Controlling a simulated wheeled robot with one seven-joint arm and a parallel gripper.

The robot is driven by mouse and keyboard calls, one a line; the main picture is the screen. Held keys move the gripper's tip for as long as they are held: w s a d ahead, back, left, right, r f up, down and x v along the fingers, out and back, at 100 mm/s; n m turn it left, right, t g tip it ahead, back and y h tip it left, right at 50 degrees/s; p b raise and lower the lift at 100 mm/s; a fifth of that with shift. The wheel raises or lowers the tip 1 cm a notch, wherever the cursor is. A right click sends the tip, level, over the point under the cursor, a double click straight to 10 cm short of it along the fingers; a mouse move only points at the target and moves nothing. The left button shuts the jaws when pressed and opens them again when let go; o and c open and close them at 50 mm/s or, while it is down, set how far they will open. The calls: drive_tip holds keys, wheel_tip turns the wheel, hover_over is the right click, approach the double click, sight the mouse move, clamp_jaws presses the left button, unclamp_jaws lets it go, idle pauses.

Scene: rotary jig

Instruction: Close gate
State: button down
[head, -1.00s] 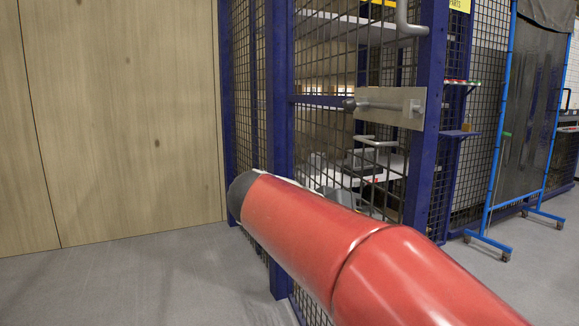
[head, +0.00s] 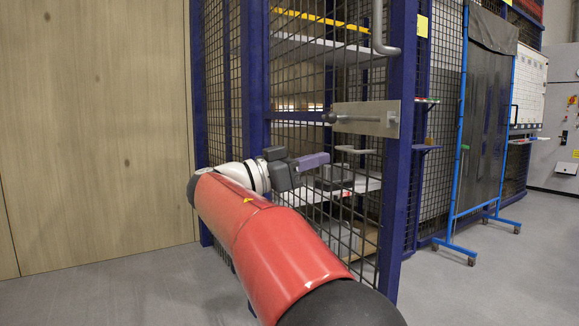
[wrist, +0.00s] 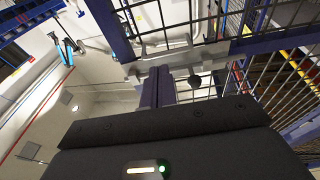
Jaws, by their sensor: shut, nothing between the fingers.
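The gate (head: 285,190) is a dark wire-mesh panel in a blue frame, in the middle of the head view. A metal latch plate (head: 385,120) with a rod and dark round knob (head: 329,117) sits across its right side, and a grey pull handle (head: 379,35) shows above. I cannot tell whether the gate is fully shut. My gripper (head: 314,161) has purple fingers, shut and empty, and is in front of the mesh below the latch knob. The fingers (wrist: 157,87) point toward the latch plate (wrist: 165,59) and knob (wrist: 194,81) in the wrist view; contact is unclear.
A wooden wall (head: 95,130) stands on the left. Shelves (head: 315,50) show behind the mesh. A blue wheeled screen (head: 488,120) stands to the right. Grey floor (head: 500,275) is clear in front at right.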

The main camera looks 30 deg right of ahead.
sight(347, 150)
drive_tip(key=shift+x, duration=2.25)
